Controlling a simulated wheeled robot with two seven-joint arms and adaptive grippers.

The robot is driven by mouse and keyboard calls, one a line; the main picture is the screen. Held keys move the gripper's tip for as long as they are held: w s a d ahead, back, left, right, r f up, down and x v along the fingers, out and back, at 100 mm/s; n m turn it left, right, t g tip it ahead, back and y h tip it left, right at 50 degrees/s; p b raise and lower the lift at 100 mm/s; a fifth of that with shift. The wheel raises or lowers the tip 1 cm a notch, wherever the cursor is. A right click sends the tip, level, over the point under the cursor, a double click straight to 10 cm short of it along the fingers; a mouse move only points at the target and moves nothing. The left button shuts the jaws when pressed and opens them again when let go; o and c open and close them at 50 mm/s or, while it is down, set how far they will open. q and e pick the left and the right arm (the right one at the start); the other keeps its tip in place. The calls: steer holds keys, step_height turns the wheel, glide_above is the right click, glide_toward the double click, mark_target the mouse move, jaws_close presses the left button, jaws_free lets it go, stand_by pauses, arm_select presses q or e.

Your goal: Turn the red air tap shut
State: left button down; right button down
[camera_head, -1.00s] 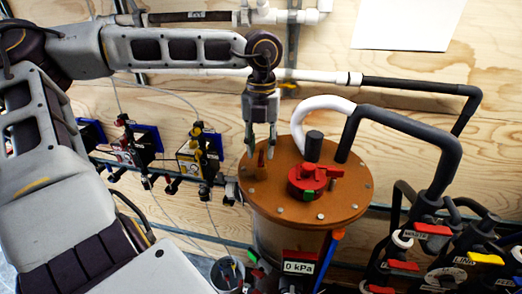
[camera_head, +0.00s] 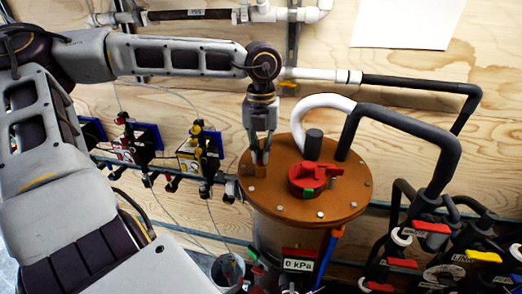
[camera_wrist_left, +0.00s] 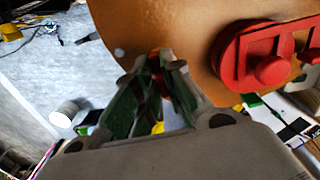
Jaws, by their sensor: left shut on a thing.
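The red air tap (camera_wrist_left: 157,56) is a small red handle near the left edge of the brown round lid (camera_head: 285,207). In the head view it is mostly hidden by my fingers. My left gripper (camera_head: 260,165) points down at the lid from above and is shut on the tap. In the left wrist view the gripper's two green-padded fingers (camera_wrist_left: 160,75) close around the red piece. My right gripper is not in view.
A larger red fitting (camera_head: 314,180) stands on the lid, right of my gripper. A black post (camera_head: 313,146) and white and dark hoses (camera_head: 395,122) rise behind it. Several valves with coloured handles (camera_head: 432,229) crowd the right. A gauge sign (camera_head: 298,265) reads 0 kPa.

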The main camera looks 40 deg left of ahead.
arm_select(q)
steer(key=shift+m, duration=0.3)
steer(key=shift+m+b, duration=1.3)
steer(key=shift+m, duration=0.3)
steer(key=m+b, duration=0.1)
steer(key=m, duration=0.4)
steer(key=shift+b, duration=0.35)
steer(key=m, duration=0.4)
steer(key=shift+b, duration=0.3)
steer(key=m, duration=0.5)
steer(key=shift+d, duration=0.1)
steer(key=shift+r, duration=0.1)
steer(key=c, duration=1.5)
jaws_free()
